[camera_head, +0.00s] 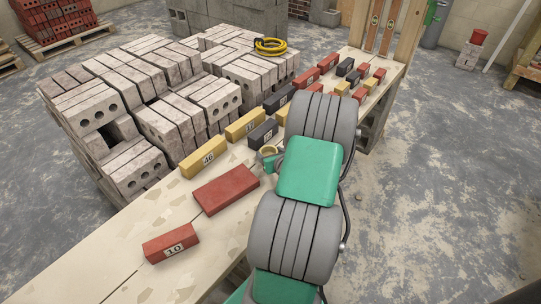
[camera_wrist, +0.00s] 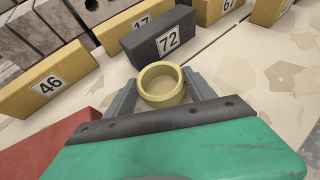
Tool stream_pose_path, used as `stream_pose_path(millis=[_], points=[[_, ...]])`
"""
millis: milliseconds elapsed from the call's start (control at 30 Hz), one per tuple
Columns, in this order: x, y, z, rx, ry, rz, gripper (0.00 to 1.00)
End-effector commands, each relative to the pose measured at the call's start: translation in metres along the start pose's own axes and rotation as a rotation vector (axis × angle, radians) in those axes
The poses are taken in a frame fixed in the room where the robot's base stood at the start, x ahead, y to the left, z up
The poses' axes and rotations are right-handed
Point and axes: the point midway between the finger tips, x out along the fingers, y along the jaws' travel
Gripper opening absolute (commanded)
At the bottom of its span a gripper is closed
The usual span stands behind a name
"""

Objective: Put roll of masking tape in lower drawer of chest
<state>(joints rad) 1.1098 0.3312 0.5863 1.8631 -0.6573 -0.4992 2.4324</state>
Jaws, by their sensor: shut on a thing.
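The roll of masking tape (camera_wrist: 163,101) is a small pale yellow ring in the middle of the wrist view. My gripper (camera_wrist: 161,92) is shut on it, with one grey finger on each side. In the head view the tape (camera_head: 268,149) shows just left of my arm, over the table beside the dark block. My gripper (camera_head: 269,157) is partly hidden there by my arm. From these views I cannot tell whether the tape touches the table. I cannot make out a chest or a lower drawer in either view.
The wooden table (camera_head: 120,262) carries yellow, black and red numbered blocks. Block 72 (camera_wrist: 157,42) stands close beyond the tape, and block 46 (camera_head: 204,157) is to the left. A plain red slab (camera_head: 226,189) lies nearer. Stacked grey bricks (camera_head: 172,125) flank the table's left side.

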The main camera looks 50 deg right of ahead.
Motion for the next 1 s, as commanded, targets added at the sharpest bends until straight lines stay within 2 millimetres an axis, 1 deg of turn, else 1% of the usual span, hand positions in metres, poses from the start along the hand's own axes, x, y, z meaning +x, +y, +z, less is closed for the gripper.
stream_pose_path(millis=[133,267,300,533,767,867,967,1000], points=[[-0.001,0.000,0.002,-0.001,-0.002,-0.001,0.21],[0.001,0.000,-0.002,-0.001,-0.001,-0.001,0.21],[0.001,0.000,-0.001,-0.001,-0.001,-0.001,0.65],[0.001,0.000,-0.001,-0.001,-0.001,0.000,0.84],[0.000,0.000,-0.001,-0.001,-0.001,0.000,0.85],[-0.003,-0.001,0.004,-0.001,-0.001,-0.001,0.85],[-0.019,-0.002,0.003,0.000,0.000,-0.004,0.85],[-0.028,-0.002,0.004,0.002,-0.001,-0.004,0.85]])
